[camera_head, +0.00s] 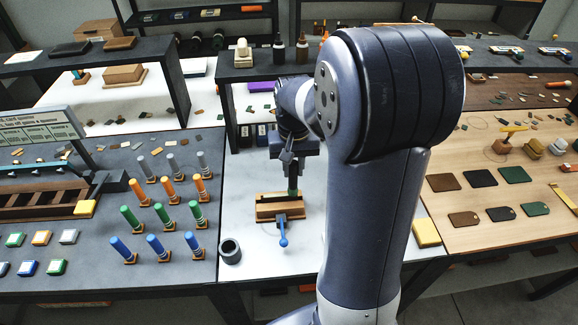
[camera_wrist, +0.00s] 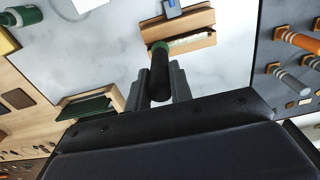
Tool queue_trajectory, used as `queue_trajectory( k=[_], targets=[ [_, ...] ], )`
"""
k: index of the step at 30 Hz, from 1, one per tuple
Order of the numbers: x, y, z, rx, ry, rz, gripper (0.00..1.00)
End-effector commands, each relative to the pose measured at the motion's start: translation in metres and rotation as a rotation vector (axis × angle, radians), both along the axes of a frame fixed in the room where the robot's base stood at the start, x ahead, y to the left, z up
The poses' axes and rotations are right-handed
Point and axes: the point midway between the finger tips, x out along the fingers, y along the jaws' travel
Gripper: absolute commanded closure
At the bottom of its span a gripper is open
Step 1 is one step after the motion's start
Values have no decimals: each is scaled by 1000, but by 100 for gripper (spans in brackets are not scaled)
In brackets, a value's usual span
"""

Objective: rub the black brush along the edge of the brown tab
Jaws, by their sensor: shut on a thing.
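My gripper (camera_head: 292,153) is shut on a dark cylindrical tool (camera_wrist: 160,78), with black nearest the fingers and a green end beyond. I cannot tell whether this is the black brush. The tool's green part (camera_head: 292,183) points down at a wooden block (camera_head: 268,207) with a blue lever (camera_head: 282,235). In the wrist view (camera_wrist: 162,88) the tool overlaps the near side of the block (camera_wrist: 205,22); contact cannot be told. A narrow strip lies in the block's slot, its colour unclear. Two brown tabs lie on the right table, one behind (camera_head: 443,182) and one in front (camera_head: 463,219).
Several coloured handled stamps (camera_head: 166,216) stand on the left table. A dark cup (camera_head: 230,250) stands left of the wooden block. A yellow block (camera_head: 426,233) lies right of my arm. Bare white table surrounds the wooden block. My arm hides part of the middle.

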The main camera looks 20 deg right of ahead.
Motion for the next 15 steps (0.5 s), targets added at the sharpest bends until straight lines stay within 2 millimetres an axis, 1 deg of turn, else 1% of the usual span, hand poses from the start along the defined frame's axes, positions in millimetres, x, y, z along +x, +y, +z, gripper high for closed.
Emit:
queue_trajectory(
  k=[4, 7, 15],
  targets=[
    [0, 0, -1, 0, 2, 0, 100],
    [0, 0, 3, -1, 1, 0, 100],
    [0, 0, 31, 0, 0, 0, 100]
  ],
)
